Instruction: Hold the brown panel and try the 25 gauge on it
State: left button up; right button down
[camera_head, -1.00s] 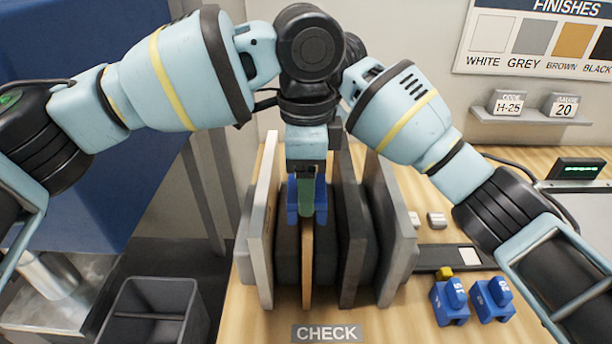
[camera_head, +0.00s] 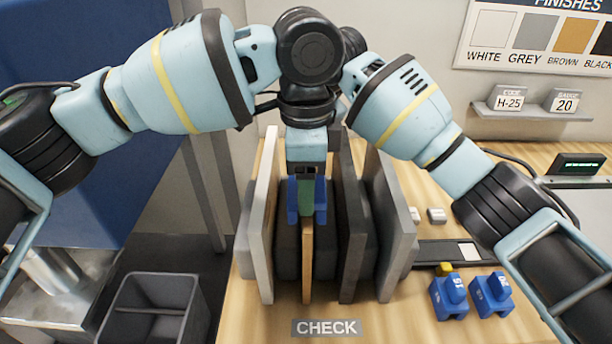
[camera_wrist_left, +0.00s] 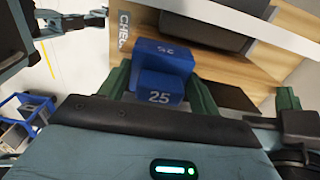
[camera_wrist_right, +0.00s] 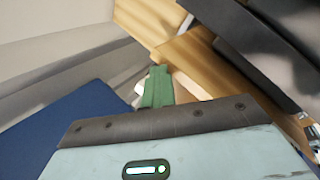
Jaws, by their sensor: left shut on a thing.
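The brown panel (camera_head: 307,270) stands on edge in a row of upright panels, its narrow edge facing me. My left gripper (camera_head: 306,198) is above its top edge and shut on the blue 25 gauge (camera_head: 293,207). In the left wrist view the gauge (camera_wrist_left: 160,80), marked 25, sits between two green fingers (camera_wrist_left: 160,95). In the head view the gauge's blue sides show beside the green finger; whether it touches the panel is unclear. My right gripper (camera_wrist_right: 157,85) shows its green fingers together in the right wrist view, near wood; whether they grip anything is unclear.
A white panel (camera_head: 265,220) stands left of the brown one, grey panels (camera_head: 397,225) right. Two blue gauges (camera_head: 449,298) (camera_head: 492,297) rest on the bench at right. A dark open bin (camera_head: 150,310) is at lower left. Signs on a shelf read H-25 and 20.

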pick_arm(q)
jog(key=shift+f, duration=0.15)
jog(key=o, duration=1.1)
jog(key=shift+o, duration=0.2)
jog(key=shift+r, duration=4)
